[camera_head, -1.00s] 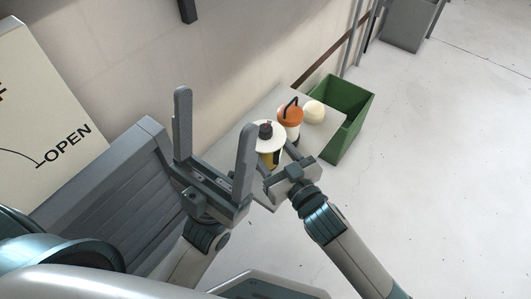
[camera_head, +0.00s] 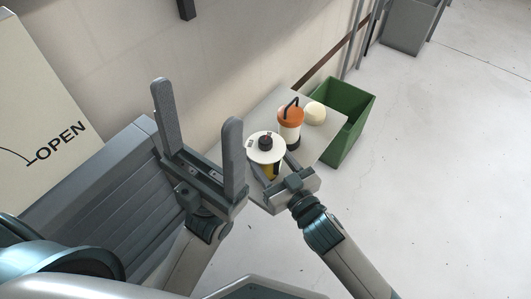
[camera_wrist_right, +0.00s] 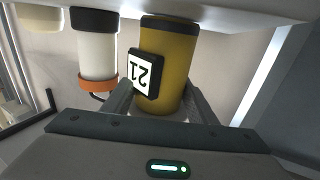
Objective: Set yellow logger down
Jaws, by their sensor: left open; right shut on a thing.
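The yellow logger is a yellow cylinder with a white round top and black knob (camera_head: 265,147) in the head view. In the right wrist view, which is upside down, its yellow body (camera_wrist_right: 169,62) carries a black-framed label reading 21. My right gripper (camera_head: 275,172) is shut around its body, with a finger on each side (camera_wrist_right: 160,100). The logger is upright over the near part of the pale table (camera_head: 315,148). Its dark base is close to the tabletop, but I cannot tell whether it touches. My left gripper (camera_head: 198,120) is open and empty, left of the logger.
An orange-and-white lantern (camera_head: 290,118) with a black handle and a cream round object (camera_head: 315,112) stand behind the logger on the table. A green bin (camera_head: 347,115) is beside the table. A wall runs behind; open floor lies right.

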